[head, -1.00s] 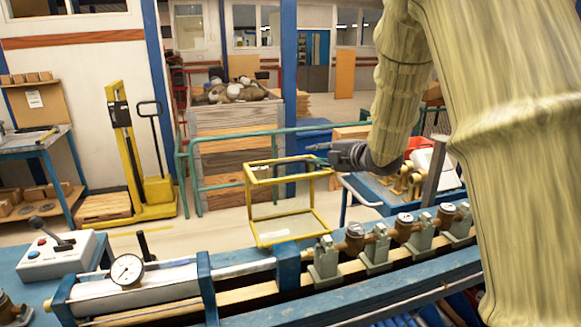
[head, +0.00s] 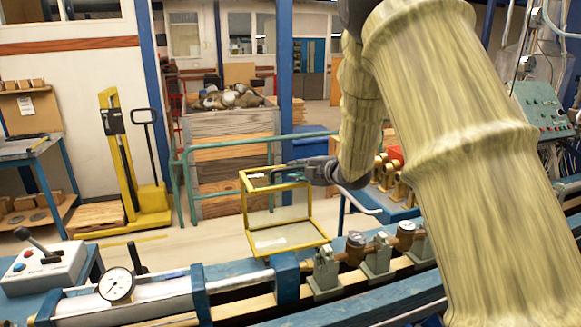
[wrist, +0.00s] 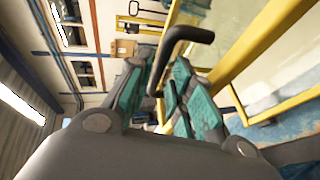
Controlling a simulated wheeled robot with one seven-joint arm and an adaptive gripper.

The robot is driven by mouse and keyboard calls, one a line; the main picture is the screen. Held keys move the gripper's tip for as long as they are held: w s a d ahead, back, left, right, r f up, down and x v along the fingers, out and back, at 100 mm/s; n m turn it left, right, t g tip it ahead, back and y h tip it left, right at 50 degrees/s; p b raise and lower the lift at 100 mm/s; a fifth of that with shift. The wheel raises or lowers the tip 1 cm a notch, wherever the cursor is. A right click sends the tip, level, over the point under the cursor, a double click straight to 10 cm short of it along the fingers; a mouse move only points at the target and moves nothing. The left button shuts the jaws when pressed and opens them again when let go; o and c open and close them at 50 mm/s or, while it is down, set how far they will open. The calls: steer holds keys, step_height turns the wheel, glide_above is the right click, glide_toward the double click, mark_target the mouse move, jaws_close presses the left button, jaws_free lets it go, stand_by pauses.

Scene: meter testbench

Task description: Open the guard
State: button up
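The guard (head: 250,213) is a clear box with a yellow frame, standing behind the blue bench rail in the head view. It looks tilted, its top leaning left of its base. Its yellow frame also shows large at the right of the wrist view (wrist: 262,42). A dark curved handle (wrist: 186,34) is on it. My gripper (head: 287,172) is at the guard's upper right. In the wrist view, the fingers (wrist: 162,78) converge around the handle and appear closed on it. The exact contact is partly hidden by the fingers.
The test bench carries a pressure gauge (head: 116,285) on a cylinder and a row of brass meters (head: 355,246) on clamps. A control box with a lever (head: 45,266) is at the left. A green railing (head: 225,146) and wooden crate (head: 228,130) stand behind.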

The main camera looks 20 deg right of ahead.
mark_target(292, 169)
steer(key=shift+p+x, duration=0.5)
steer(key=shift+x, duration=1.45)
jaws_close()
